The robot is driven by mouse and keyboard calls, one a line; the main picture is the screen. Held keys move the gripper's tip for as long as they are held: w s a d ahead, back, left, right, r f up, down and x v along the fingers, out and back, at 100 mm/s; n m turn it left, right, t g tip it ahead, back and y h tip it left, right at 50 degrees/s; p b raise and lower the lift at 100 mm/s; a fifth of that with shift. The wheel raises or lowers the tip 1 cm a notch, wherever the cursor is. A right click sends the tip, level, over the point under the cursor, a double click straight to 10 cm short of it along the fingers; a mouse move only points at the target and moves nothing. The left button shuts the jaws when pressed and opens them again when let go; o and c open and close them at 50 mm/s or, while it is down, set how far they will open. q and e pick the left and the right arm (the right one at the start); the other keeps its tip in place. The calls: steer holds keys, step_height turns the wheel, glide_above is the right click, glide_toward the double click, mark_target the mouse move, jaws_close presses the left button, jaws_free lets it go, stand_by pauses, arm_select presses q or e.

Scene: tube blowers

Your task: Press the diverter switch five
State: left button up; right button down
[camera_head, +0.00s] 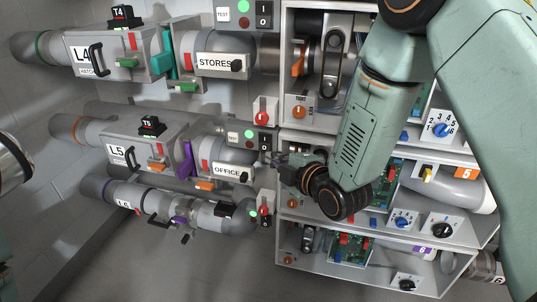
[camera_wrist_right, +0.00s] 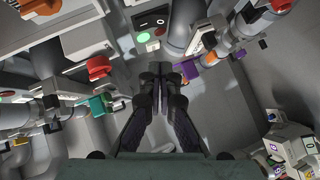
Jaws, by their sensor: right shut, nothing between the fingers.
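The row-five panel (camera_head: 250,139) stands beside the grey L5 unit (camera_head: 140,155) and its OFFICE label (camera_head: 230,173). It has a lit green lamp and a black rocker switch (camera_head: 264,141). I take this rocker for diverter switch five, but cannot read a number on it. My right gripper (camera_head: 281,163) is shut and empty, just below and right of the panel in the head view. In the right wrist view the closed fingertips (camera_wrist_right: 160,72) point toward a panel with a black rocker (camera_wrist_right: 150,21) above them. Contact cannot be judged. My left gripper is not in view.
A similar panel (camera_head: 263,14) sits above, beside STORES. Red switches (camera_head: 263,112) (camera_head: 265,211) stick out near the shelf edge. Open cabinet bays (camera_head: 300,232) with circuit boards and knobs lie around my right arm. The floor (camera_head: 130,265) at lower left is clear.

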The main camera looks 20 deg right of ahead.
mark_target(261, 147)
steer(key=w+f+b, duration=0.1)
steer(key=w, duration=0.1)
steer(key=w+f, duration=0.1)
steer(key=w, duration=0.2)
steer(key=w+f+b, duration=0.1)
steer(key=w, duration=0.1)
steer(key=shift+w+d+b, duration=0.35)
steer(key=shift+d, duration=0.05)
steer(key=shift+r, duration=0.1)
steer(key=shift+d, duration=0.1)
